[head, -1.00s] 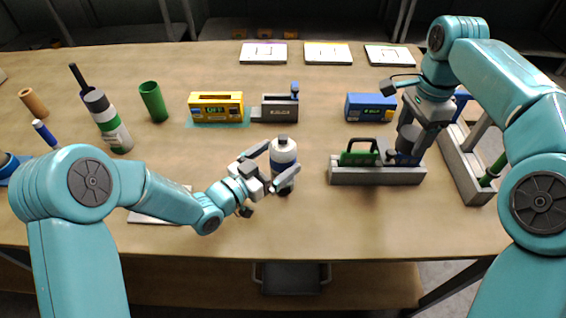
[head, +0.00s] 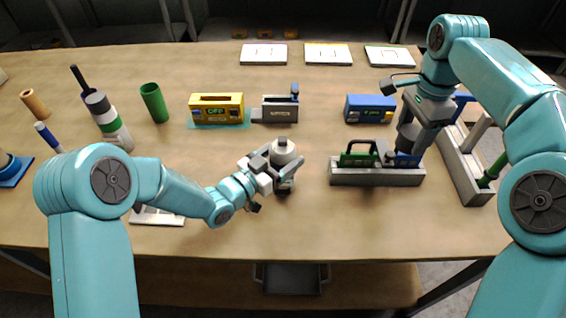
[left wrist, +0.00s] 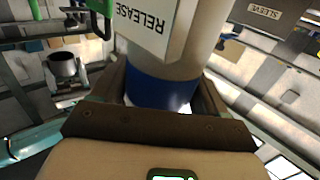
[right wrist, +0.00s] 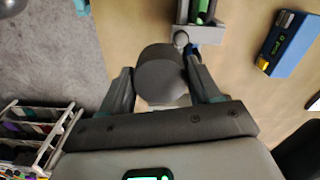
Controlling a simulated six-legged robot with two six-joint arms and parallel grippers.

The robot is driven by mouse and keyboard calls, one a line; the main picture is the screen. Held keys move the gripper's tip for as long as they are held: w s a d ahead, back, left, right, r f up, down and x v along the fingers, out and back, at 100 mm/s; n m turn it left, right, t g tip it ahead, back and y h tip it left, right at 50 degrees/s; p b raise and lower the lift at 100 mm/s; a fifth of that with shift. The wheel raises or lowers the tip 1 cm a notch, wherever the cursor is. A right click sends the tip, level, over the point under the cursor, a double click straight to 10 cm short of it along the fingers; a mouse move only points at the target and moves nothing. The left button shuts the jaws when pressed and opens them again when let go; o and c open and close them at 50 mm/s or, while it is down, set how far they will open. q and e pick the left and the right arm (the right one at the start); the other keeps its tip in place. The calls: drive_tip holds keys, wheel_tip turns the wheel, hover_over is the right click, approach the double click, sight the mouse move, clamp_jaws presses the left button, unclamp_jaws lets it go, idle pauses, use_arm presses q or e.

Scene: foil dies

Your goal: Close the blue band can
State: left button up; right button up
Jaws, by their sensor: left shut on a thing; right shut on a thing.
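The white can with a blue band (head: 283,148) stands on the table in the middle of the head view, with a small grey piece on top. My left gripper (head: 280,175) is shut around it. In the left wrist view the blue band (left wrist: 160,85) lies between the fingers, with a RELEASE label above it. My right gripper (head: 412,132) is shut on a dark grey cylinder (right wrist: 162,78), above the right end of a grey rack (head: 378,178). Whether the cylinder touches the rack is hidden.
The rack holds a green-handled piece (head: 357,156) and a blue piece (head: 406,161). A yellow box (head: 216,106), a grey device (head: 280,109) and a blue box (head: 369,107) stand behind. A green cup (head: 154,101) and a green-banded bottle (head: 110,122) stand left. Table front centre is clear.

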use_arm(q)
drive_tip(key=shift+r, duration=0.2)
wheel_tip(320, 180, up, 20)
drive_tip(key=shift+b, duration=0.35)
drive_tip(key=shift+f, duration=0.1)
drive_tip(key=o, duration=0.5)
drive_tip(key=shift+c, duration=0.2)
drive_tip(key=c, duration=0.7)
drive_tip(key=shift+s, duration=0.1)
